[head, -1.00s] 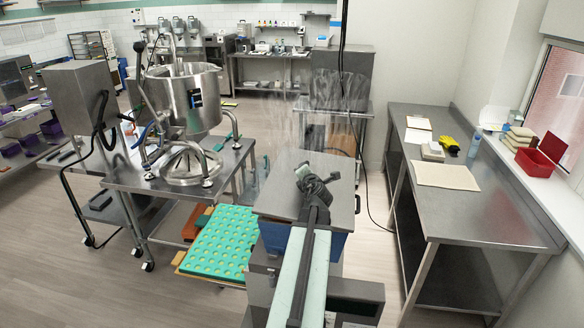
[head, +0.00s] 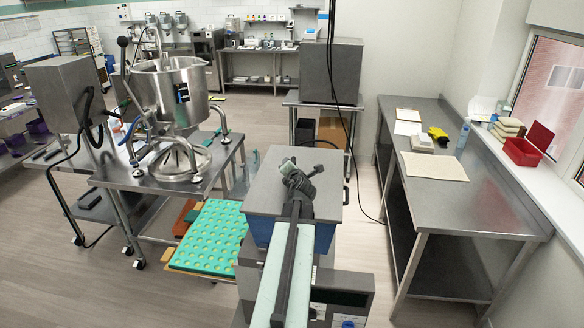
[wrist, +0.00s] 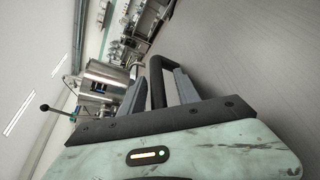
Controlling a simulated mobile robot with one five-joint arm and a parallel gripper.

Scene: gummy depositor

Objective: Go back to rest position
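My arm reaches forward from the bottom centre of the head view. My gripper (head: 298,172) is at its far end, over the grey flat top of a box-shaped unit (head: 278,212) with blue sides. From this view I cannot tell how high above that top it is. In the wrist view my gripper (wrist: 170,85) shows grey and dark finger parts standing apart, with floor visible between them.
A steel kettle (head: 172,92) stands on a wheeled table (head: 160,178) at the left. A teal mould tray (head: 212,236) lies low beside the blue-sided unit. A steel bench (head: 465,200) runs along the right wall. Open floor (head: 250,115) lies farther back.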

